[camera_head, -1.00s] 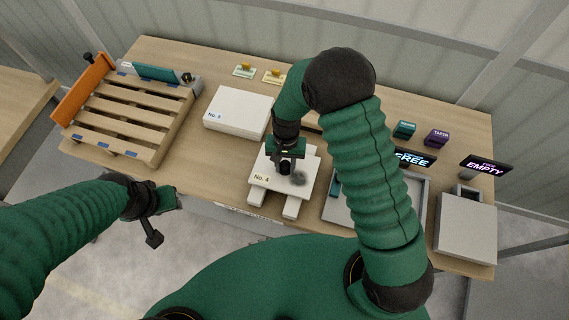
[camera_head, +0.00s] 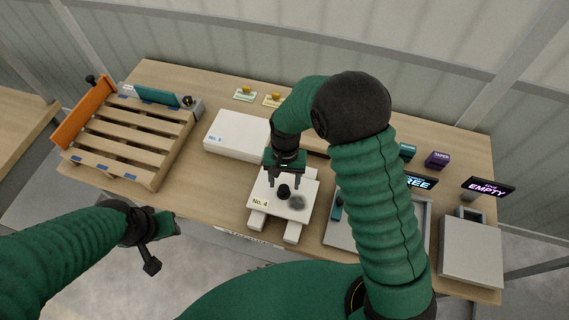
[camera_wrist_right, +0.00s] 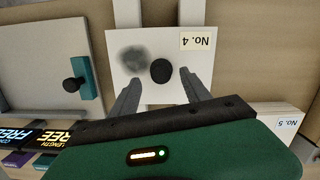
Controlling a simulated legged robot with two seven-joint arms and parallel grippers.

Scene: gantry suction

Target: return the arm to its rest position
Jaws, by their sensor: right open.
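My right gripper (camera_head: 286,182) is open above the white No. 4 plate (camera_head: 270,203). Its two fingers also show in the right wrist view (camera_wrist_right: 160,92), apart, with nothing held between them. A round black knob (camera_head: 284,191) stands on the plate just below the fingers, and it shows between the fingertips in the wrist view (camera_wrist_right: 161,70). A dark grey smudge (camera_head: 298,203) marks the plate beside the knob. My left gripper (camera_head: 158,240) hangs off the front of the bench at the left; whether its jaws are open is unclear.
A white No. 5 box (camera_head: 235,135) sits behind and left of the plate. A wooden pallet (camera_head: 130,135) is at the left. A grey tray (camera_head: 345,228) with a teal piece (camera_head: 337,208) and a grey box (camera_head: 471,250) by the EMPTY sign (camera_head: 488,187) are right.

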